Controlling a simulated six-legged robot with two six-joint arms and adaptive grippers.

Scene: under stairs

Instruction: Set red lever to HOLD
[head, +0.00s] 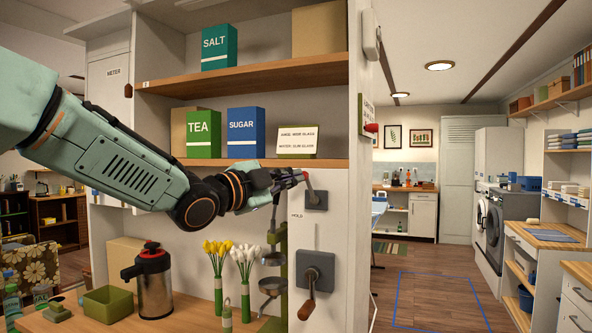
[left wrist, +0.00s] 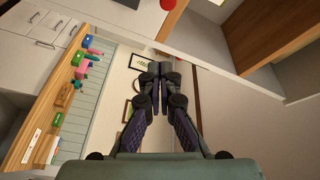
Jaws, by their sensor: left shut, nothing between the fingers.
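A small grey lever plate (head: 315,200) is fixed on the white panel under the shelves, beside the label HOLD (head: 297,216). Its short lever (head: 308,183) points up and slightly left, with a reddish end close to my fingertips. My left gripper (head: 303,176) reaches in from the left and is shut and empty. I cannot tell whether it touches the lever. In the left wrist view the closed fingertips (left wrist: 160,68) have nothing between them, and a red round thing (left wrist: 167,4) shows at the top edge. My right gripper is not in view.
A larger plate with a wooden-handled crank (head: 308,308) sits below. A red knob (head: 371,128) sticks out at the panel's right edge. The shelf (head: 230,162) with tins is just above my arm. Tulips (head: 245,262) and a flask (head: 153,285) stand on the counter below.

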